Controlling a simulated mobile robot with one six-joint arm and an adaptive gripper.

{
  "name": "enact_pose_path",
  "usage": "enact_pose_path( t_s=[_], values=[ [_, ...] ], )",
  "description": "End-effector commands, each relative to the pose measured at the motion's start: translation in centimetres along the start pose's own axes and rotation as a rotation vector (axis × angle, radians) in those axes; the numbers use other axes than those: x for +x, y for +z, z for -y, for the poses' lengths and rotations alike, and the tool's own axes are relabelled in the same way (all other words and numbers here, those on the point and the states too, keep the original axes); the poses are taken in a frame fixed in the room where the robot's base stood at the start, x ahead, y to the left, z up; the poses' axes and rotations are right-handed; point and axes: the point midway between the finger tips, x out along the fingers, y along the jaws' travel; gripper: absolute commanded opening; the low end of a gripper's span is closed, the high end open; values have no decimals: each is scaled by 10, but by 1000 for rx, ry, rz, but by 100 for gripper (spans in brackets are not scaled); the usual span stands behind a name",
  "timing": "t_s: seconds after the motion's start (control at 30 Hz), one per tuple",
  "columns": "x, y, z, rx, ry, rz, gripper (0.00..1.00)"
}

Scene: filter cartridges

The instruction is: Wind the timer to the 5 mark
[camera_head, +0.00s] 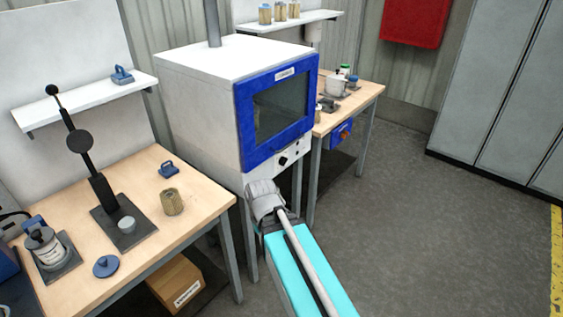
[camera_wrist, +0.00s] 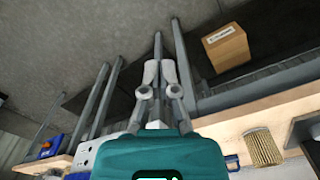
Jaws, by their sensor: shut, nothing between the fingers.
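A white oven-like cabinet (camera_head: 200,75) with a blue-framed window door (camera_head: 277,105) stands in the middle of the head view. A black round knob (camera_head: 283,160) sits on its white lower front panel; it may be the timer, but its marks are too small to read. My gripper (camera_wrist: 160,70) is shut and empty in the wrist view, its fingertips close together over the floor. In the head view my arm's end is in front of the cabinet, below the knob and apart from it. The fingertips are hard to make out there.
A wooden workbench (camera_head: 200,215) with a lever press (camera_head: 100,185) and a filter cartridge (camera_head: 172,202) stands left. A cardboard box (camera_head: 177,284) is beneath it. Another bench (camera_head: 362,97) with a blue switch box (camera_head: 341,137) stands behind right. The floor right is clear.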

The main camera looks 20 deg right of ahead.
Motion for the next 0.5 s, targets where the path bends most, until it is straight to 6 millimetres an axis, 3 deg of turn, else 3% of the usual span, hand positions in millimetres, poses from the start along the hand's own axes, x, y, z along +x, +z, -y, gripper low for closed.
enact_pose_path(
  t_s=[0.4,0.5],
  values=[
    [0,0,0,0,0,0,0],
    [1,0,0,0,-2,0,17]
  ],
)
